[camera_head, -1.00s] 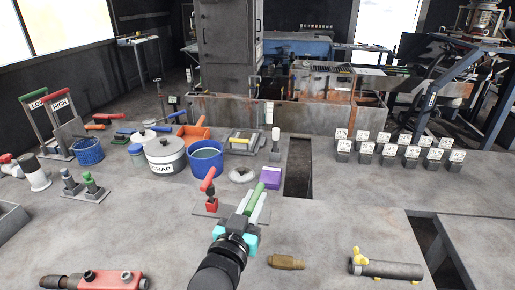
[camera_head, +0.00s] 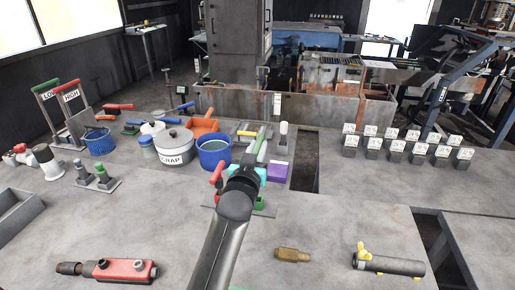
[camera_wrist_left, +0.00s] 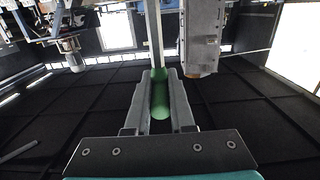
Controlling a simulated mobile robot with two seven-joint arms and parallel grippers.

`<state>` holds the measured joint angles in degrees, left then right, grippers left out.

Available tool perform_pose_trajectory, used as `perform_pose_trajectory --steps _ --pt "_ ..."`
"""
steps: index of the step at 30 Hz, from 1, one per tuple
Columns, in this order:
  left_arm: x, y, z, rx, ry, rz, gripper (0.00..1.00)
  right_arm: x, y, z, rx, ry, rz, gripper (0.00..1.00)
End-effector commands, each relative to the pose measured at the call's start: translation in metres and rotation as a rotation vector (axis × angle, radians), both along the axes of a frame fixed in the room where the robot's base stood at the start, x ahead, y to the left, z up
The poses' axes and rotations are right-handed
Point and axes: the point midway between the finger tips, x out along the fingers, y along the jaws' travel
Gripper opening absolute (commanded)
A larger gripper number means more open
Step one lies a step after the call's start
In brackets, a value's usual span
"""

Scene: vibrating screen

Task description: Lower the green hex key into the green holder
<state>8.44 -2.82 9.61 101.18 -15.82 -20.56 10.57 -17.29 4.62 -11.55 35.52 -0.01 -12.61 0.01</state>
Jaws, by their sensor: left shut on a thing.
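The green hex key (camera_head: 261,135) is clamped in my left gripper (camera_head: 259,152). In the left wrist view its round green handle (camera_wrist_left: 160,95) lies between the two grey fingers, with a pale straight shaft running up out of the picture. The green holder (camera_head: 260,202) is a small block at the right end of a grey plate, partly behind my wrist. The gripper and key show above and beyond it in the picture, apart from it as far as I can tell. My right gripper is not in view.
A red hex key (camera_head: 216,172) stands at the plate's left, close to my wrist. A blue tub (camera_head: 213,153), a SCRAP pot (camera_head: 174,157) and a purple block (camera_head: 278,172) are nearby. A slot (camera_head: 305,165) opens right of them.

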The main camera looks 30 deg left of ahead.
Motion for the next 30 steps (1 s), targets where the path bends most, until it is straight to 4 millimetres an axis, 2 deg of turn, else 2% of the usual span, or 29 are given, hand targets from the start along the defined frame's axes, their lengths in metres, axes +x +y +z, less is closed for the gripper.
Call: perform_pose_trajectory --steps 4,21,30 --pt "0.0 0.0 0.002 -0.003 0.0 0.0 0.0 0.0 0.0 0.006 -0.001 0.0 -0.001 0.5" --pt "0.0 0.0 -0.051 -0.003 -0.001 0.0 0.0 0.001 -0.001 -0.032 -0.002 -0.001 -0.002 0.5" --pt "0.0 0.0 -0.058 -0.003 -0.002 0.0 0.0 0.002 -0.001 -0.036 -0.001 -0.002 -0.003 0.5"
